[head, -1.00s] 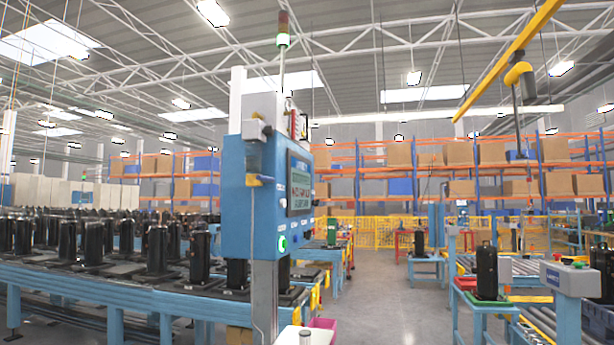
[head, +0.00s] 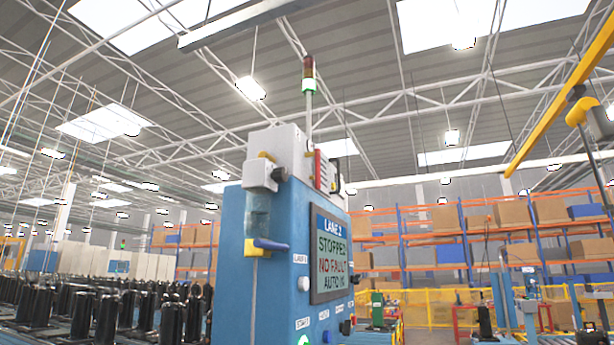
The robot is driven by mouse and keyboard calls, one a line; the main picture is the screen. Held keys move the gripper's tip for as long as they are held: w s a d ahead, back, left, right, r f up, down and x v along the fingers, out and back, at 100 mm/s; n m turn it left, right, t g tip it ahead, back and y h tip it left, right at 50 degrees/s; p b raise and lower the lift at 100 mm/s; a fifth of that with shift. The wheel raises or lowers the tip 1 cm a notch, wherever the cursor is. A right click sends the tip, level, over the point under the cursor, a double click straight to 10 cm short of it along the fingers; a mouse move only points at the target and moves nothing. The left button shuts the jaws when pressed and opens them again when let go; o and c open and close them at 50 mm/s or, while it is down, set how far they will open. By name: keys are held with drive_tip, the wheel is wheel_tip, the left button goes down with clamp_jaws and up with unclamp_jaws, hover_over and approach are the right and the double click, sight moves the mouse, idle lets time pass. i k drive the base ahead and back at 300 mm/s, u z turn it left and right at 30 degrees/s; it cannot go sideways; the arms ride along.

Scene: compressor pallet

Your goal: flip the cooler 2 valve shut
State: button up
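No label reading cooler 2 shows, so I cannot tell which part is the cooler 2 valve. A small fitting with a blue and yellow handle (head: 268,245) is on the left part of the blue control cabinet (head: 230,235), below a grey block with a yellow knob (head: 266,174) and a clear bowl. I cannot tell whether this fitting is the named valve. The cabinet's screen (head: 331,256) reads LANE 2, STOPPED, NO FAULT, with a last line seeming to say AUTO. My gripper is not in view.
Black compressor units (head: 107,318) stand in rows at the left. A signal tower (head: 309,75) with a lit green segment rises above the cabinet. Orange racks with boxes (head: 475,219) and yellow fencing (head: 430,312) are behind. A yellow overhead beam (head: 560,90) crosses the upper right.

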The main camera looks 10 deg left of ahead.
sight(317, 155)
drive_tip(key=u, duration=0.6)
drive_tip(key=k, duration=0.6)
drive_tip(key=z, duration=0.75)
drive_tip(key=i, duration=0.9)
drive_tip(key=z, duration=0.7)
drive_tip(key=i, duration=0.95)
drive_tip(key=u, duration=0.55)
drive_tip(key=i, duration=0.85)
drive_tip(key=u, duration=1.05)
drive_tip(key=i, duration=0.3)
drive_tip(key=u, duration=0.2)
